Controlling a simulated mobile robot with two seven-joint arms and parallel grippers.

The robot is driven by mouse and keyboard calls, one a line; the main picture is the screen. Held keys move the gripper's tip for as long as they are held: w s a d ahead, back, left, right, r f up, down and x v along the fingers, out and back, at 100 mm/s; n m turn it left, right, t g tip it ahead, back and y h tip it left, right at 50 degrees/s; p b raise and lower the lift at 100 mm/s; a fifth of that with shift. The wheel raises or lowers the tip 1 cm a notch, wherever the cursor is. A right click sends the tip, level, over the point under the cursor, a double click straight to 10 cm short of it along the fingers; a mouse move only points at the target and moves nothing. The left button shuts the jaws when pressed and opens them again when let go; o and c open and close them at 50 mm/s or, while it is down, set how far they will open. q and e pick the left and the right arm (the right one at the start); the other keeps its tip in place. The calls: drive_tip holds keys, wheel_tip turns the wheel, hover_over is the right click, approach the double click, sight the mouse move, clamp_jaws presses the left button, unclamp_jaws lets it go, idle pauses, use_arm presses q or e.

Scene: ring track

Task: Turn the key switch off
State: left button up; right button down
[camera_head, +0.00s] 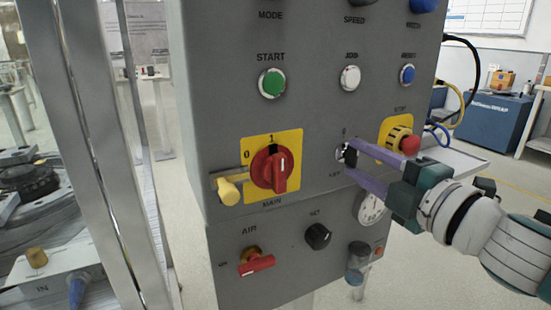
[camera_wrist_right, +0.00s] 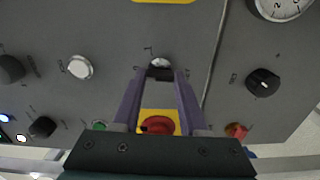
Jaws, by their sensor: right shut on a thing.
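The key switch (camera_head: 341,153) is on the grey control panel, below the white JOG button and left of the red stop button. In the wrist view its round metal face (camera_wrist_right: 159,63) shows just beyond the fingertips. My right gripper (camera_head: 352,157) comes in from the right, its two purple fingers above and below the switch. In the wrist view the right gripper (camera_wrist_right: 161,73) has its fingertips on either side of the switch, shut on the small dark key. The fingers hide most of the key, so I cannot read its angle. My left gripper is not in view.
The red stop button (camera_head: 410,145) is close above my right fingers. The gauge (camera_head: 370,208) is just below them. The red main switch (camera_head: 272,170) is left of the key, and the white JOG button (camera_head: 350,78) is above. A metal post (camera_head: 85,150) stands at the left.

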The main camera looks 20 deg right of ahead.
drive_tip(key=shift+n, duration=0.5)
drive_tip(key=shift+c, duration=2.2)
unclamp_jaws()
drive_tip(key=s, duration=1)
drive_tip(key=shift+d, duration=0.4)
